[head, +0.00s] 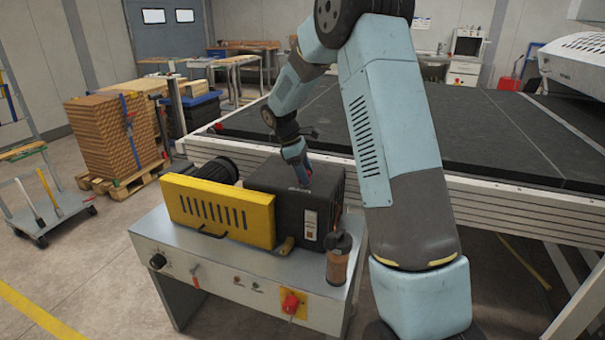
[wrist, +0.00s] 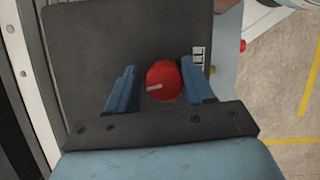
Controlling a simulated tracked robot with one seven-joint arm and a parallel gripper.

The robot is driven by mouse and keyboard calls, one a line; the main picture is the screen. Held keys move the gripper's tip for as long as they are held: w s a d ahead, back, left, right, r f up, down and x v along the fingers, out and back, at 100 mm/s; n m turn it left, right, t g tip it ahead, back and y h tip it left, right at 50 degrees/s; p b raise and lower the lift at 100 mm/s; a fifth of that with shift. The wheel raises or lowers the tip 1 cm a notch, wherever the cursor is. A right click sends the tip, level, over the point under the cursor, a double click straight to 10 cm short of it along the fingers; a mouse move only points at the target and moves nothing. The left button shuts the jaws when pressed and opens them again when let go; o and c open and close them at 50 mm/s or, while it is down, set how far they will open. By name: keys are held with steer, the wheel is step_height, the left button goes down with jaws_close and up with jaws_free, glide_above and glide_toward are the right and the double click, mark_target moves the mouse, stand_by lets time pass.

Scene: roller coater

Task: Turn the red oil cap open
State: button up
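The red oil cap (wrist: 164,80) is round with a pale pointer mark. It sits on the top of the dark pump housing (wrist: 95,35), which also shows in the head view (head: 270,190). My gripper (wrist: 160,84) has its two blue fingers apart, one on each side of the cap. A gap shows between each finger and the cap, wider on the left. In the head view my gripper (head: 304,182) points down at the housing top, and it hides most of the cap there.
A yellow louvred cover (head: 218,212) is on the housing's left. A brown bottle-like part (head: 338,258) stands at the front right of the grey cabinet (head: 235,262). The cabinet front has a red switch (head: 290,302). A large dark table (head: 490,140) lies behind.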

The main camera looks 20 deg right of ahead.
steer(key=shift+o, duration=1.4)
steer(key=shift+a, duration=0.1)
steer(key=v, duration=1.3)
steer(key=shift+r, duration=0.35)
steer(key=shift+a, duration=0.15)
